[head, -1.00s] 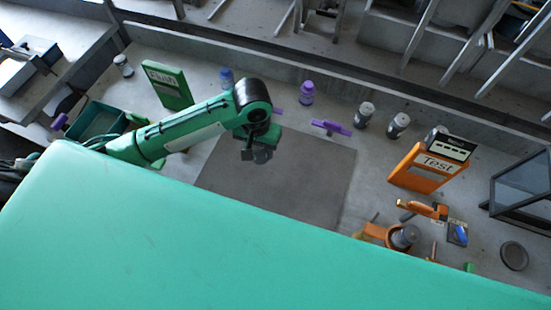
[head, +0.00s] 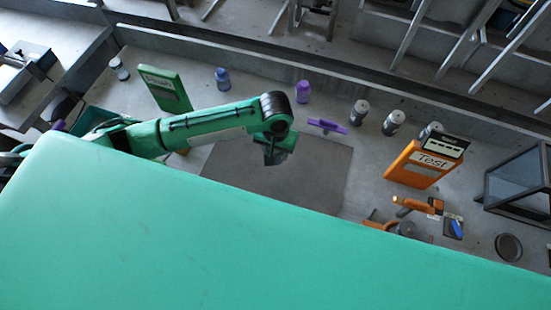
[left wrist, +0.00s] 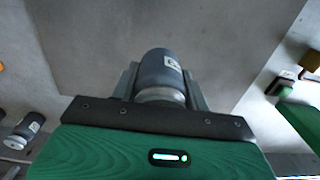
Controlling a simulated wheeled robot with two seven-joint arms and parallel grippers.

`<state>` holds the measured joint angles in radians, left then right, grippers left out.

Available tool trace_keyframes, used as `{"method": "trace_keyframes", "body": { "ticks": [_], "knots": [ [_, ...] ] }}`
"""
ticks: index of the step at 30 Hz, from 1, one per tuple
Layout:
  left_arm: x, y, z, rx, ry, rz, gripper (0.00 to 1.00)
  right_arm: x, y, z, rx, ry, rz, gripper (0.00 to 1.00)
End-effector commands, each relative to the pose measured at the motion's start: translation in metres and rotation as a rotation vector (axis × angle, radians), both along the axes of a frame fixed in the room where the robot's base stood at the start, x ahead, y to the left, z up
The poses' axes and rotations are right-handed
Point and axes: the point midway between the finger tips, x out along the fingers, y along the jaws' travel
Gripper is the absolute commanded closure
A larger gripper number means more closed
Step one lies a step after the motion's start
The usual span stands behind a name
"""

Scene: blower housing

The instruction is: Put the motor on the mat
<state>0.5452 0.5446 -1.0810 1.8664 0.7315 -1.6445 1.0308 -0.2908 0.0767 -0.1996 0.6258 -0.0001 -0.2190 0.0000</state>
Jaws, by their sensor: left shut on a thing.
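The motor (left wrist: 162,72) is a dark grey cylinder with a small white label and a paler end. In the left wrist view it sits between the two fingers of my left gripper (left wrist: 160,85), which is shut on it. In the head view my left gripper (head: 275,156) hangs over the mat (head: 315,190), a flat dark grey rectangle. The mat also shows below the motor in the left wrist view (left wrist: 100,40). The gap between motor and mat is hard to judge. My green body hides the mat's near part. My right gripper is out of view.
Grey cylinders (head: 393,123) stand right of the mat, beside an orange "Test" board (head: 415,167). A purple handled piece (head: 327,126) lies at the mat's far edge. Purple (head: 302,92) and blue (head: 222,78) bottles stand behind. A green board (head: 165,90) stands left.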

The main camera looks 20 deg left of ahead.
Motion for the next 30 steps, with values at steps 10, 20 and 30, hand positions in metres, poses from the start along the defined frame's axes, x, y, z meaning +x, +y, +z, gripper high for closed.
{"method": "trace_keyframes", "body": {
  "ticks": [10,20,30],
  "knots": [
    [0.000,0.000,-0.041,0.001,0.000,0.001,0.87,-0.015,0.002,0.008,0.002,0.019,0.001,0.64],
    [0.001,0.000,-0.071,-0.001,-0.003,0.000,0.87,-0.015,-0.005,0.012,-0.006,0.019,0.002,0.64],
    [0.000,0.000,-0.074,0.000,-0.002,0.001,0.42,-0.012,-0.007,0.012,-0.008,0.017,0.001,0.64]
  ]
}}
